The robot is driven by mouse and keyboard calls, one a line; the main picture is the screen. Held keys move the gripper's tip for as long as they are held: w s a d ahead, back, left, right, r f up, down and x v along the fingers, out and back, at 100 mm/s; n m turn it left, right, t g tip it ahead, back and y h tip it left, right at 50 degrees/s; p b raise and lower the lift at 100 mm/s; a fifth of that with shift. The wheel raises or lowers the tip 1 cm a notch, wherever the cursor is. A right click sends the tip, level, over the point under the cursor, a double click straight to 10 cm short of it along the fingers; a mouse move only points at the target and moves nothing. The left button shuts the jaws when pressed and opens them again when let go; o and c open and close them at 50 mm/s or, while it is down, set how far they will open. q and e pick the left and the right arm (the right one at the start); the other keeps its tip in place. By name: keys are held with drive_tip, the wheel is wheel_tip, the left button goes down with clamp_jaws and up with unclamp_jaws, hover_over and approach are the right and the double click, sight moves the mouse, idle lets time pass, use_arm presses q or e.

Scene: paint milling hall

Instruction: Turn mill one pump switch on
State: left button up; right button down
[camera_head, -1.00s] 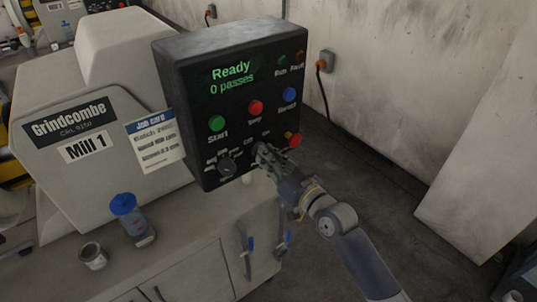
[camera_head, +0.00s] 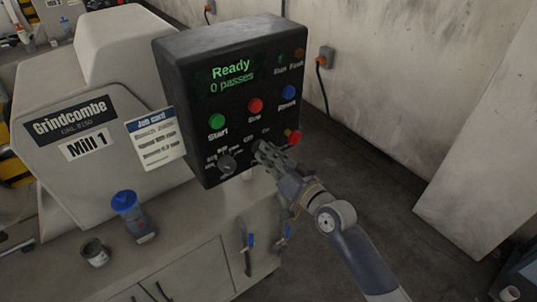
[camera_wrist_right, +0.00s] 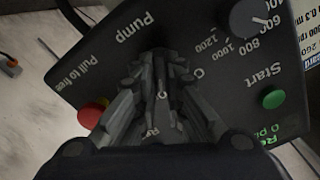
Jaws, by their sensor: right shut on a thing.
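The Mill 1 control panel (camera_head: 235,85) is a black box with a green "Ready, 0 passes" display. My right gripper (camera_head: 262,152) is at the lower part of the panel, between the speed dial (camera_head: 226,164) and the red stop knob (camera_head: 292,136). In the right wrist view the gripper (camera_wrist_right: 160,75) is shut at the spot beside the "Pump" label (camera_wrist_right: 136,27). The fingers hide the pump switch between them, so its position cannot be read. My left gripper is not in view.
Green start (camera_head: 217,122), red stop (camera_head: 255,107) and blue reset (camera_head: 289,94) buttons sit above the gripper. A job card (camera_head: 157,140) hangs left of the panel.

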drive_tip(key=c, duration=1.7)
unclamp_jaws()
drive_tip(key=v, duration=1.2)
drive_tip(key=d+f+m+g+h, duration=0.1)
drive_tip(key=d+f+h, duration=0.25)
drive_tip(key=f, duration=0.85)
drive_tip(key=d+f+g+h, duration=0.15)
drive_tip(key=d+f, duration=0.25)
drive_tip(key=f, duration=0.8)
drive_tip(key=s+d+f+g+h, duration=0.2)
drive_tip(key=s+d+f, duration=0.15)
drive_tip(key=f, duration=0.45)
drive_tip(key=s+d+f+g+h, duration=0.15)
drive_tip(key=s+f, duration=0.25)
drive_tip(key=f, duration=0.4)
drive_tip(key=s+d+f+n+g+h, duration=0.1)
drive_tip(key=s+d+f+g, duration=0.2)
drive_tip(key=s+f, duration=1.05)
drive_tip(key=s+f+g, duration=0.1)
drive_tip(key=s+f, duration=0.1)
drive_tip(key=s, duration=0.5)
drive_tip(key=s+f+n+g, duration=0.1)
drive_tip(key=s+f+g, duration=0.1)
drive_tip(key=s, duration=0.6)
drive_tip(key=s+f+g+h+b, duration=0.1)
drive_tip(key=s+f, duration=0.3)
drive_tip(key=s, duration=0.3)
drive_tip(key=shift+s+d+g, duration=0.2)
drive_tip(key=shift+d+g, duration=0.05)
drive_tip(key=shift+g, duration=0.05)
